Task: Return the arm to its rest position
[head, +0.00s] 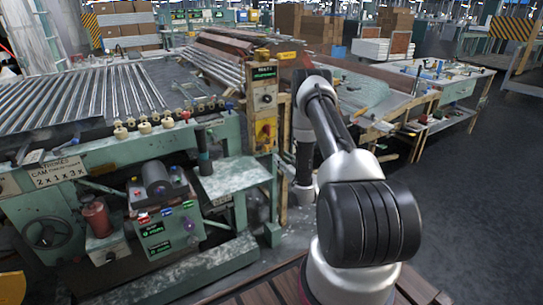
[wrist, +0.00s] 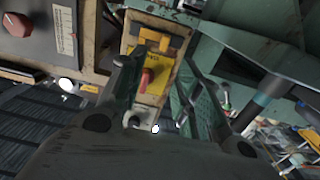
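My arm (head: 343,140) is raised in the head view. It rises from my base at the bottom, reaches forward and bends downward at the far end. My gripper's fingertips cannot be made out in the head view. In the wrist view my gripper (wrist: 160,62) is open, its two dark green fingers spread apart with nothing held between them. Behind the gap is a yellow switch plate with a red knob (wrist: 146,80); I cannot tell how far it is from the fingers.
A control post (head: 264,100) with a yellow switch box stands left of my arm. A green machine (head: 110,160) with metal rollers (head: 85,95) fills the left. A long workbench (head: 455,85) stands at the back right. The dark floor (head: 480,190) at right is clear.

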